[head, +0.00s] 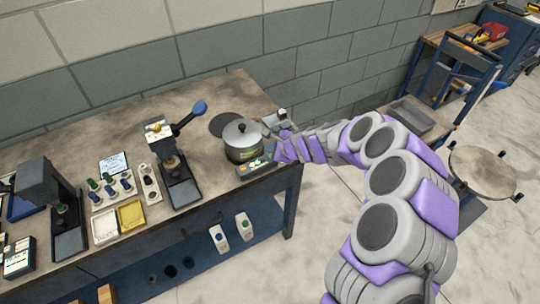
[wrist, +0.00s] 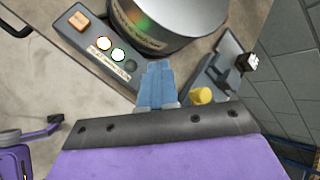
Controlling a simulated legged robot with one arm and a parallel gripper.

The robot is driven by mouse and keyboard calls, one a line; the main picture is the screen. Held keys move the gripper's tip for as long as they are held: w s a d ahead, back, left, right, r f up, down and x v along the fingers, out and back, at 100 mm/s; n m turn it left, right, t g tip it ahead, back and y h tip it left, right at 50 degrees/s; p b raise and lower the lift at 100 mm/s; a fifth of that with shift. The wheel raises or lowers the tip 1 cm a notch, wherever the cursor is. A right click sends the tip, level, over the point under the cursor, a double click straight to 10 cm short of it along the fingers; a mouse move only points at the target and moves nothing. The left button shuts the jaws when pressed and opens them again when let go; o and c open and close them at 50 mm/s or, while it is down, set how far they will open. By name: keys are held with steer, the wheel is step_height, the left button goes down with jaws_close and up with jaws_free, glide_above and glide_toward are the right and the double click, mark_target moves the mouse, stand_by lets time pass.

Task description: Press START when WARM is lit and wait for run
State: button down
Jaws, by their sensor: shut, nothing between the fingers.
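A grey lidded pot (head: 242,141) stands on a unit near the bench's right end. The unit's dark control panel (head: 252,170) faces its front; in the wrist view the panel (wrist: 88,44) carries an orange-brown square button (wrist: 78,21). Beside the button are a bright orange-rimmed lamp (wrist: 104,43), a bright green-rimmed lamp (wrist: 118,55) and a dark round spot (wrist: 130,66). The panel lettering is too small to read, so WARM and START cannot be told by name. My gripper (wrist: 157,68) is shut and empty, beside the pot and apart from the button.
A lever press (head: 175,165) stands left of the pot. A tray of small bottles (head: 115,186) and a yellow dish (head: 131,215) lie farther left. A small grey device (wrist: 222,70) stands right of my fingers. A round stool (head: 481,172) stands at the right.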

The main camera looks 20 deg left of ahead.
steer(key=shift+f, duration=0.35)
steer(key=shift+f+b, duration=0.45)
steer(key=shift+b, duration=0.05)
stand_by(0.6)
steer(key=shift+r, duration=0.15)
steer(key=shift+r+p, duration=0.75)
step_height(320, 180, up, 5)
steer(key=p, duration=0.4)
stand_by(0.3)
stand_by(0.7)
